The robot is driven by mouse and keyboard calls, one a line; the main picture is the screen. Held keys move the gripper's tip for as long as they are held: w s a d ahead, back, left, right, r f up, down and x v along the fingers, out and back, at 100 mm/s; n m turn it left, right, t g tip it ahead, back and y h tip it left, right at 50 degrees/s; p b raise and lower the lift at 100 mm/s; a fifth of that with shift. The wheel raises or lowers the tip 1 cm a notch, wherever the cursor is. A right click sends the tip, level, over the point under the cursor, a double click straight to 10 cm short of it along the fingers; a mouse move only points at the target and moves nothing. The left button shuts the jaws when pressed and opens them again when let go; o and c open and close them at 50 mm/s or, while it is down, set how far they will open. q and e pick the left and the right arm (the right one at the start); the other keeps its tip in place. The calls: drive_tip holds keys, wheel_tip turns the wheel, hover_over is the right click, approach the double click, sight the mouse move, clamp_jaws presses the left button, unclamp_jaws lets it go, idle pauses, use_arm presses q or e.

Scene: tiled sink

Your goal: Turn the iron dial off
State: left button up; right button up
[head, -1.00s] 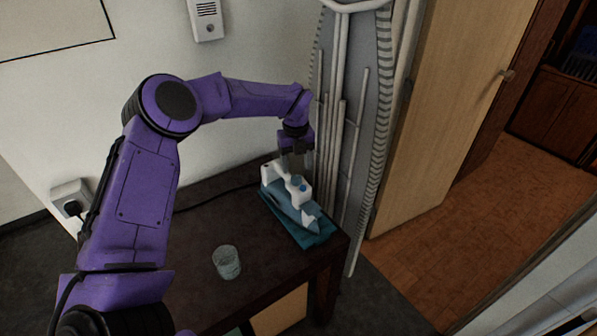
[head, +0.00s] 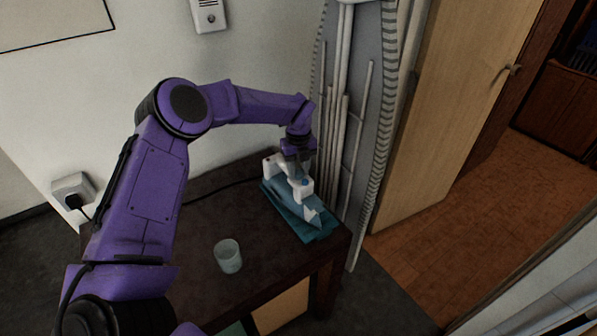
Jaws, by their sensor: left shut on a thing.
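A white and blue iron (head: 300,200) lies on a teal mat (head: 322,232) at the right back part of a dark table. My left gripper (head: 297,170) reaches down from above onto the upper part of the iron and is shut on it, near the handle. The fingertips are small and partly hidden against the iron. The dial cannot be made out clearly; a small blue spot (head: 306,182) shows on the iron's top beside the gripper. My right gripper is not in view.
A clear glass (head: 228,257) stands on the dark table (head: 190,270), left of the mat. A folded ironing board (head: 362,110) leans upright right behind the iron. A wall socket with a plug (head: 73,192) is at the left; a dark cord runs along the table's back.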

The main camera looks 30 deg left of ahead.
sight(299, 171)
use_arm(q)
drive_tip(key=shift+f+n+b, duration=0.35)
drive_tip(key=shift+n+b, duration=0.15)
drive_tip(key=shift+r+n, duration=0.15)
drive_tip(key=shift+n, duration=0.15)
drive_tip(key=shift+r, duration=0.2)
drive_tip(key=o, duration=1)
drive_tip(key=shift+o, duration=0.2)
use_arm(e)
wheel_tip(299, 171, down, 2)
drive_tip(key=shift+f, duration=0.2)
use_arm(q)
wheel_tip(299, 171, up, 11)
drive_tip(key=b, duration=0.2)
drive_tip(key=shift+f, duration=0.2)
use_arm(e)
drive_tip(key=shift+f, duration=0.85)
